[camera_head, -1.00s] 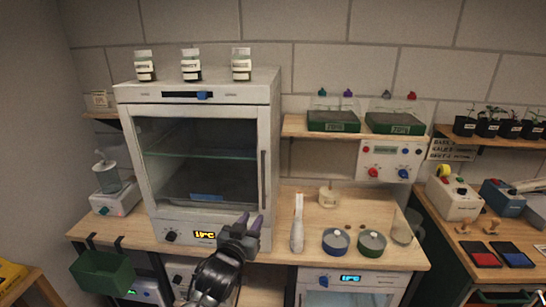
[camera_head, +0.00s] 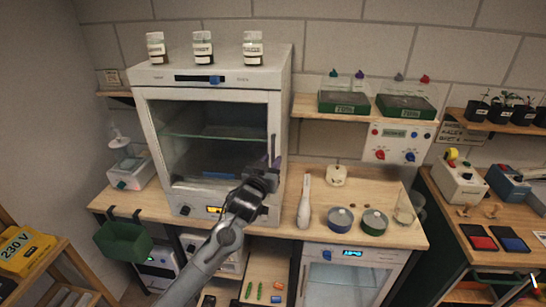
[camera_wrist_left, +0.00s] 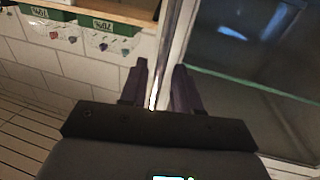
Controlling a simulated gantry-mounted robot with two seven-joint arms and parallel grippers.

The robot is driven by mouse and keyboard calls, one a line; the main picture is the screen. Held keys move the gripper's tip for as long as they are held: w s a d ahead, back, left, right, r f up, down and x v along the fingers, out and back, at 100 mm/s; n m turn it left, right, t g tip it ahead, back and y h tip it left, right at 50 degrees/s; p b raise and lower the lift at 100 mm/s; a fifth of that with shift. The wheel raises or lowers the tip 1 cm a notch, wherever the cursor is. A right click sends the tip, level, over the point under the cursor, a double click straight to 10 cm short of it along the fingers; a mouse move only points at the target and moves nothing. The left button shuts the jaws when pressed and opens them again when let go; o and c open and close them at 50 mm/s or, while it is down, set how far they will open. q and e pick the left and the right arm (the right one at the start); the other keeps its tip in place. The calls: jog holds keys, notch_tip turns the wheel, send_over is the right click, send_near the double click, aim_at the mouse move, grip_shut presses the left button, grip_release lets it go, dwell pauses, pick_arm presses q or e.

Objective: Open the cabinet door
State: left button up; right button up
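The white cabinet (camera_head: 282,130) stands on the bench with its dark glass door (camera_head: 215,125) shut. The door's upright handle (camera_head: 273,150) is on its right side, partly hidden by my gripper. My left gripper (camera_head: 271,160) is at the lower part of this handle, its dark fingers pointing up and away. In the left wrist view, the left gripper (camera_wrist_left: 158,85) has its fingers apart, with a pale upright bar (camera_wrist_left: 170,45) showing between them. I cannot tell whether the fingers touch it. My right gripper is not in view.
Several labelled bottles (camera_head: 203,48) stand on the cabinet's top. A white bottle-shaped item (camera_head: 304,200) and two round dishes (camera_head: 341,220) sit on the bench to the right. A green bin (camera_head: 122,240) hangs at the front left. A shelf with trays (camera_head: 344,102) is at the right.

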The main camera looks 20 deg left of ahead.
pick_arm(q)
jog(key=shift+w, duration=0.95)
grip_shut()
